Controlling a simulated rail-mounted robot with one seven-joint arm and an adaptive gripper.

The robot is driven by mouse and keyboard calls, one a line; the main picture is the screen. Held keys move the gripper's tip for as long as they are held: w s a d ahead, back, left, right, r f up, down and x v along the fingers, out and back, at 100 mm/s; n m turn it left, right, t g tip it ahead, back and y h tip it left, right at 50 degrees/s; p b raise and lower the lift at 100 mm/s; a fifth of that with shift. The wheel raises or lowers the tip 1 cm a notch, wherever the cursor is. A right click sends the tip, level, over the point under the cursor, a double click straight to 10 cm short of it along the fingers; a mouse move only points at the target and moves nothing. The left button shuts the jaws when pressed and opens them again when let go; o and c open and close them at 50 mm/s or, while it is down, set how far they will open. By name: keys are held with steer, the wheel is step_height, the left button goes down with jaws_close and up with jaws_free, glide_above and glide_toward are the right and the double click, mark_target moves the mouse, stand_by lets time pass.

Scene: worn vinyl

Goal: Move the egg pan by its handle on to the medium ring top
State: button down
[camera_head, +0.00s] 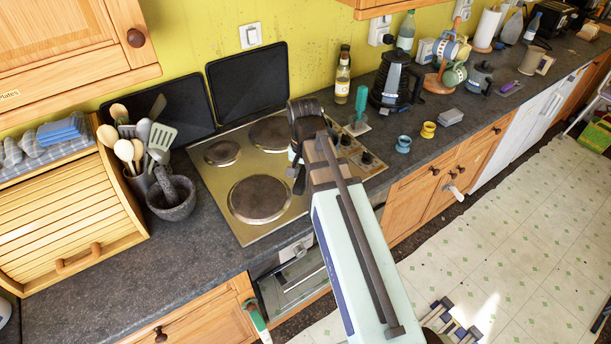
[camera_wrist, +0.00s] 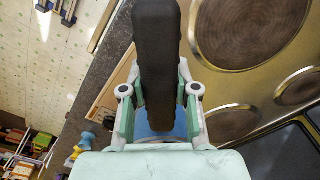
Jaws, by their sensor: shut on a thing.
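My gripper (camera_wrist: 157,110) shows in the wrist view, its pale green fingers shut on the dark handle of the egg pan (camera_wrist: 157,55). The handle runs up to the top edge of that view. In the head view, my arm hides the fingers over the hob's right part. The hob (camera_head: 213,190) has a large front ring (camera_head: 260,200), a small back ring (camera_head: 222,153) and a medium back ring (camera_head: 270,133), bare where visible. My arm covers the hob's front right area.
Two black panels (camera_head: 247,80) stand behind the hob. A bottle (camera_head: 342,80), a green-handled tool (camera_head: 361,105) and a black coffee pot (camera_head: 392,80) stand to the right. A stone mortar (camera_head: 172,198) and utensil pot (camera_head: 138,183) stand left. Small cups (camera_head: 428,130) are on the counter.

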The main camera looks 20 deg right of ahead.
steer(key=shift+r, duration=0.1)
stand_by(0.4)
steer(key=shift+f+b, duration=1.05)
steer(key=shift+f, duration=1.4)
steer(key=shift+r, duration=0.1)
steer(key=shift+f, duration=0.6)
stand_by(0.6)
steer(key=c, duration=0.8)
jaws_free()
steer(key=shift+s, duration=0.1)
steer(key=shift+r, duration=0.2)
